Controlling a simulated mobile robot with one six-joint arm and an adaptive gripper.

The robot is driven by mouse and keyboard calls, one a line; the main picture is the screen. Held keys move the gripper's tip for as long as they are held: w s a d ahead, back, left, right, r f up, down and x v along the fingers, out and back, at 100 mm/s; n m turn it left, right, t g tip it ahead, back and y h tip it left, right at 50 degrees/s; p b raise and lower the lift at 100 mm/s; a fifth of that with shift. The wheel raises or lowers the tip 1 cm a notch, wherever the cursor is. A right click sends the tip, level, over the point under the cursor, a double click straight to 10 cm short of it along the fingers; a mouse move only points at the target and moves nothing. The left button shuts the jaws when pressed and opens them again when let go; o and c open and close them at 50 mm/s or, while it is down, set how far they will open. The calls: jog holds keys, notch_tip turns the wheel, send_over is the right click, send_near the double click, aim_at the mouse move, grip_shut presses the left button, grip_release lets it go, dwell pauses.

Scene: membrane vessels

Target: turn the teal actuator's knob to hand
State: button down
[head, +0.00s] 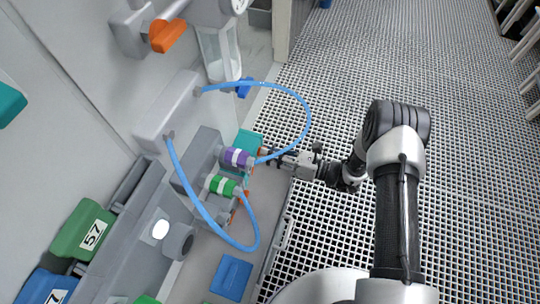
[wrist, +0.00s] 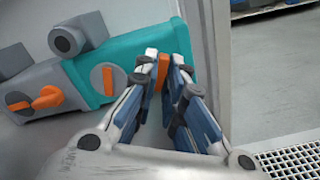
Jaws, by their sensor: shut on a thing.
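The teal actuator (wrist: 125,60) fills the upper left of the wrist view, with a round orange-marked dial (wrist: 108,80) on its face. An orange knob (wrist: 163,66) at its right part stands between the fingers of my gripper (wrist: 163,70), which is shut on it. The fingers hide part of the knob. In the head view the teal actuator (head: 248,140) is partly hidden behind the purple-banded unit, and my gripper (head: 268,153) reaches it from the right. The knob's exact setting cannot be read.
Purple-banded (head: 237,157) and green-banded (head: 222,186) units sit close beside it. A blue hose (head: 305,105) loops over my gripper's area; another hose (head: 190,195) hangs nearer. A grey unit with an orange handle (wrist: 48,97) adjoins the teal one. The grated floor (head: 330,235) at right is open.

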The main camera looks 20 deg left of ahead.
jog(key=shift+n+b, duration=0.5)
jog(key=shift+n, duration=1.2)
jog(key=c, duration=1.7)
grip_release()
jog(key=d, duration=0.4)
jog(key=w+d, duration=0.1)
jog(key=d, duration=0.7)
jog(key=shift+w, duration=0.2)
jog(key=shift+r+n, duration=0.1)
jog(key=shift+n, duration=0.2)
